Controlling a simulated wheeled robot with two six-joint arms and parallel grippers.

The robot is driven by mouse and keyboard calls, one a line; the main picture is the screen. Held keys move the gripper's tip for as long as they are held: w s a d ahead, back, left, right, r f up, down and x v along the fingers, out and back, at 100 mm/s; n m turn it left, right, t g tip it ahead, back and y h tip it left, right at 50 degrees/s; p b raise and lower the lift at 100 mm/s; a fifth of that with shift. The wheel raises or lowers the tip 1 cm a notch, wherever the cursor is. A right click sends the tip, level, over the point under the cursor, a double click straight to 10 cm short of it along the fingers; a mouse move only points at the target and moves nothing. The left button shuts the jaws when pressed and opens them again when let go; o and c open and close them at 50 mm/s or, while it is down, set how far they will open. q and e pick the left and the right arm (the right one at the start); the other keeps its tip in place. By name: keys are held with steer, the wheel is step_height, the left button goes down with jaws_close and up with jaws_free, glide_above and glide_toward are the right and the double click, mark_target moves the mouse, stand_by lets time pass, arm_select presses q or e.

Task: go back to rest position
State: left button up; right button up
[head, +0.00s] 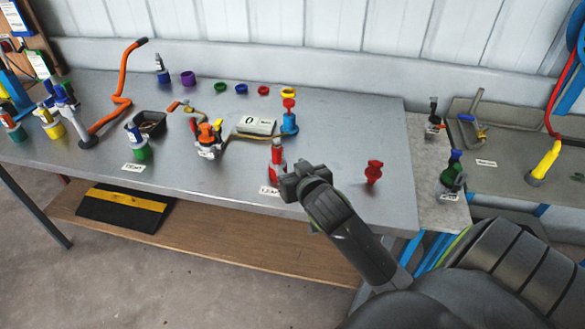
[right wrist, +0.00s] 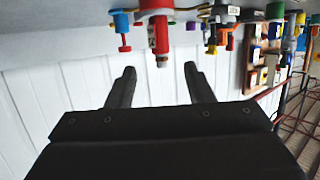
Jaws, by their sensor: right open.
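My right gripper (head: 303,183) is over the front edge of the grey metal table (head: 230,100), and its arm comes in from the lower right. In the right wrist view the two fingers of the right gripper (right wrist: 160,70) are spread apart, with nothing held between them. A red fitting with a grey tip (head: 277,158) stands upright just behind the gripper. A red fitting (right wrist: 158,35) also shows upside down ahead of the fingers; whether they touch it I cannot tell. My left gripper is out of view.
A red valve piece (head: 374,172) stands right of my gripper. An orange valve (head: 208,138), a blue-and-red fitting (head: 289,115) and a green fitting (head: 138,143) stand on the table. A side bench with a yellow-tipped hose (head: 543,160) is at right. Clear floor lies at front left.

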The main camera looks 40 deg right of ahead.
steer(key=s+a+f+n+g+y, duration=0.15)
steer(key=s+f+g, duration=0.45)
steer(key=s, duration=0.7)
steer(key=s+a+f+n+g+y, duration=0.1)
steer(key=s+a+f+g, duration=0.25)
steer(key=s+f, duration=0.75)
steer(key=s+d+f+g, duration=0.1)
steer(key=s+f, duration=0.1)
steer(key=f, duration=0.9)
steer(key=s+d+f+g, duration=0.1)
steer(key=s+f, duration=0.1)
steer(key=f, duration=0.9)
steer(key=s+a+f+g, duration=0.1)
steer(key=s+f, duration=1.3)
steer(key=f, duration=0.2)
steer(key=shift+s+a, duration=0.25)
steer(key=shift+s, duration=0.1)
steer(key=shift+y, duration=0.25)
steer(key=shift+c, duration=0.3)
